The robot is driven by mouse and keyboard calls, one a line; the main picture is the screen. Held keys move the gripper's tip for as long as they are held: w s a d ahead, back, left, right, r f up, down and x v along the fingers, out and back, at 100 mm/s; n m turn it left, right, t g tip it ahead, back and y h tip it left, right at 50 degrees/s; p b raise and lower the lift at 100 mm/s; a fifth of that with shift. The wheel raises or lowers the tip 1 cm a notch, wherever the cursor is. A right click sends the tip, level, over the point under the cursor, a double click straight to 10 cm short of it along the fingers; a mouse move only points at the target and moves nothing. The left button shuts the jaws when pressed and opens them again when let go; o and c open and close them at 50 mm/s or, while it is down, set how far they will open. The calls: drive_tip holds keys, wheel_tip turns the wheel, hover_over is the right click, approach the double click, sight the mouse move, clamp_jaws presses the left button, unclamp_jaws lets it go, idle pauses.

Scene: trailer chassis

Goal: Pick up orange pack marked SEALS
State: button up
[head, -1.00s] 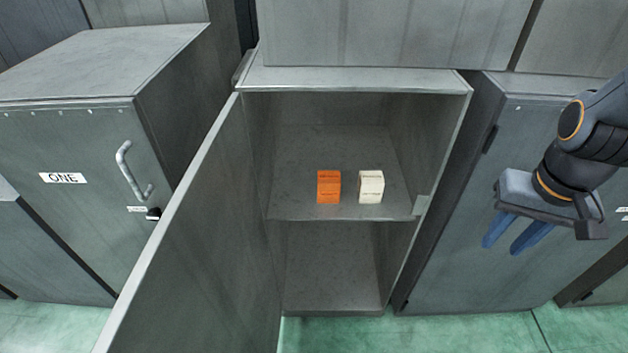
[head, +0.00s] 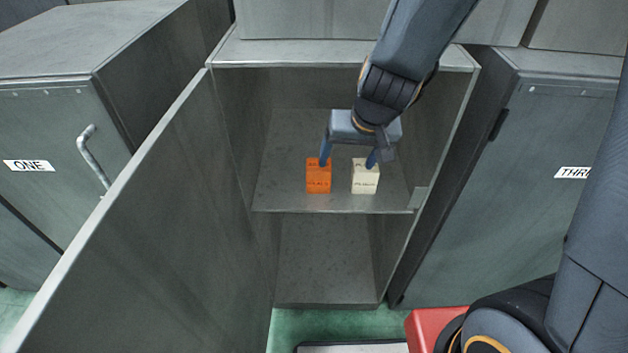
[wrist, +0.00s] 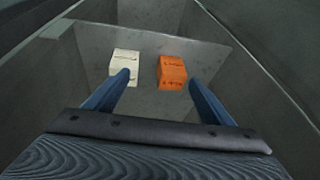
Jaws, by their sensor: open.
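The orange pack (head: 318,178) stands on the middle shelf of the open cabinet, left of a white pack (head: 365,179). Its marking is too small to read. My gripper (head: 348,162) is open and empty at the cabinet opening, its blue fingers over the two packs in the head view. In the wrist view the gripper (wrist: 160,85) points into the cabinet. There the orange pack (wrist: 171,72) lies between the fingers, nearer the right one, and the white pack (wrist: 124,63) is by the left fingertip. I see no grip on either pack.
The cabinet shelf (head: 285,195) is otherwise bare. The open cabinet door (head: 150,230) swings out to the left. Closed cabinets marked ONE (head: 28,165) and THR... (head: 573,173) stand on either side. An empty compartment is below the shelf.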

sight(319, 173)
drive_tip(key=shift+t+h, duration=0.7)
drive_tip(key=shift+t, duration=0.1)
drive_tip(key=w+a+f+b, duration=0.1)
drive_tip(key=w+a+f, duration=0.1)
drive_tip(key=w+a+f+b, duration=0.1)
drive_tip(key=w+a+f, duration=0.1)
drive_tip(key=f, duration=0.1)
drive_tip(key=w+a+f+b, duration=0.1)
drive_tip(key=w+a+f, duration=0.1)
drive_tip(key=f, duration=0.1)
drive_tip(key=shift+w, duration=0.1)
drive_tip(key=shift+w+a+f+m, duration=0.1)
drive_tip(key=shift+f+m, duration=0.2)
drive_tip(key=shift+f, duration=0.05)
drive_tip(key=shift+w+b+x, duration=0.2)
drive_tip(key=shift+b+x, duration=1.6)
drive_tip(key=shift+x, duration=2.15)
drive_tip(key=shift+r, duration=0.15)
drive_tip(key=shift+c, duration=0.3)
drive_tip(key=c, duration=1.3)
drive_tip(key=shift+r, duration=0.1)
